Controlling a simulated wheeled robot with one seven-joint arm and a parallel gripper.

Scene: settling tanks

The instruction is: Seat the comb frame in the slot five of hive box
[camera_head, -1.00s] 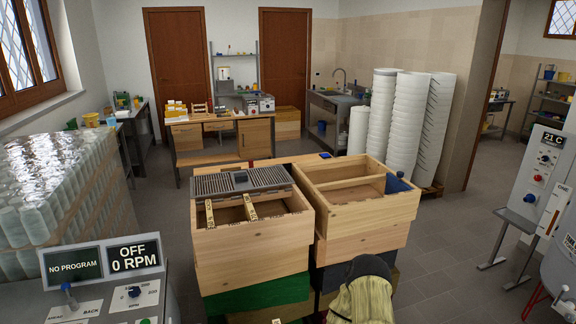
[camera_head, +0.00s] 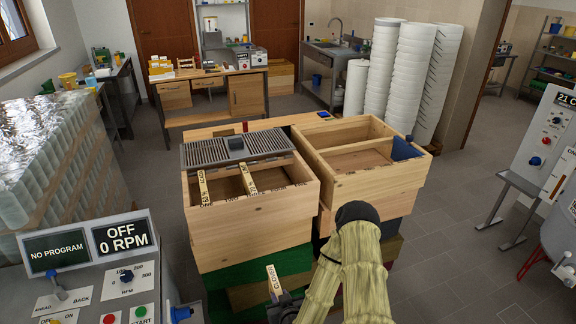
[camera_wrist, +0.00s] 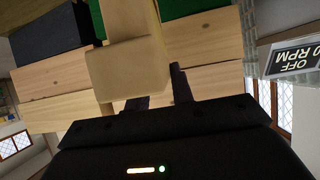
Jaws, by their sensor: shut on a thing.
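The comb frame shows as a pale wooden bar (camera_head: 274,280) with a "CLOVER" label, low in front of the left hive box. My gripper (camera_head: 284,298) is shut on it; my sleeved arm partly hides the grip. In the wrist view the dark fingers of my gripper (camera_wrist: 150,92) are at a pale wooden piece, the comb frame (camera_wrist: 125,70). The rest of the frame is hard to make out. The hive box (camera_head: 250,222) has an open top, marks along its front rim and two labelled bars inside.
A grey slatted grid (camera_head: 215,152) with a dark block covers the back of the left box. A second open wooden box (camera_head: 375,190) with a blue item stands close on the right. A control panel (camera_head: 90,265) is at the lower left.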

